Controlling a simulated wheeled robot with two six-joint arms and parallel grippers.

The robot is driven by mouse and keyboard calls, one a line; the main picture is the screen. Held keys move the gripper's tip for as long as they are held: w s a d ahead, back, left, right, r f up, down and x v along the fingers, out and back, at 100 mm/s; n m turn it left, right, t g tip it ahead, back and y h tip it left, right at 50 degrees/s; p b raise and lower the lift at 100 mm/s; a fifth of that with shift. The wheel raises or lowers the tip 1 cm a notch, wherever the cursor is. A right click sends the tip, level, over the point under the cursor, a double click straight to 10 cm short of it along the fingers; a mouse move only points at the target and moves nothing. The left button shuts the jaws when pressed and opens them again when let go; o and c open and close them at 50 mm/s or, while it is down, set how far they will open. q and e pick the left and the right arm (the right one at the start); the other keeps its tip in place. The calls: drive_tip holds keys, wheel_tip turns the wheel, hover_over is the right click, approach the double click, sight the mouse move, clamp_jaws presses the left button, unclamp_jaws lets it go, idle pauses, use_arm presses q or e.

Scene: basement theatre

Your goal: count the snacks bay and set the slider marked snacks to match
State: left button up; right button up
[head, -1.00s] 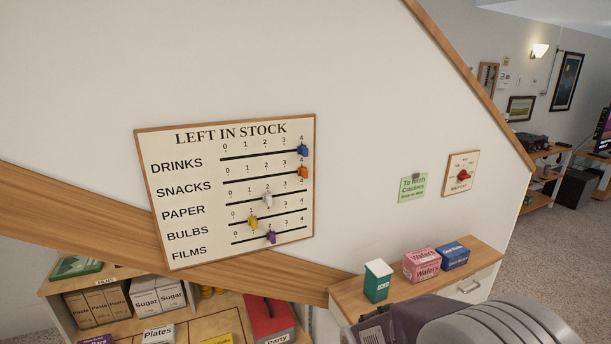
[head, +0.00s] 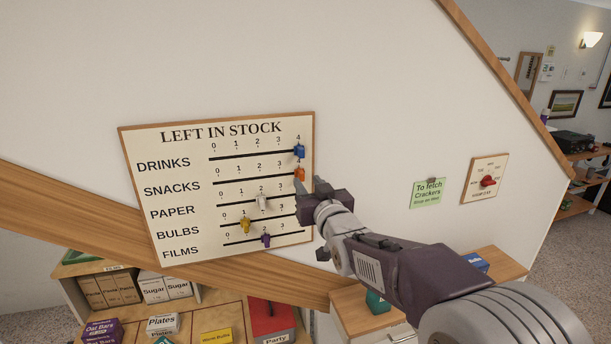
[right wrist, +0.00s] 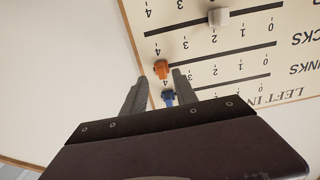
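The board headed LEFT IN STOCK (head: 180,150) hangs tilted on the wall. The orange snacks slider (head: 299,174) stands at the 4 end of its track. It also shows in the right wrist view (right wrist: 161,69), upside down, just beyond the fingertips. My right gripper (head: 308,187) is open and empty at the board's right edge, close to the orange slider. In the right wrist view, the blue drinks slider (right wrist: 168,97) appears between the fingers (right wrist: 156,80). Below, the shelf holds a purple Oat Bars box (head: 101,331); which bay is snacks is not readable. My left gripper is out of view.
The white slider (head: 262,203), yellow slider (head: 245,226) and purple slider (head: 266,240) sit on lower tracks. Sugar boxes (head: 165,288), a Plates box (head: 162,323) and a red Party box (head: 271,318) are below. A green crackers note (head: 428,193) and a dial (head: 486,181) are at right.

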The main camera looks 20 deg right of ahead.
sight(301, 175)
drive_tip(key=shift+w, duration=0.85)
drive_tip(key=shift+w+a+r, duration=0.1)
drive_tip(key=shift+w+a, duration=0.25)
drive_tip(key=shift+w, duration=0.2)
drive_tip(key=shift+d, duration=0.15)
drive_tip(key=shift+c, duration=0.6)
clamp_jaws()
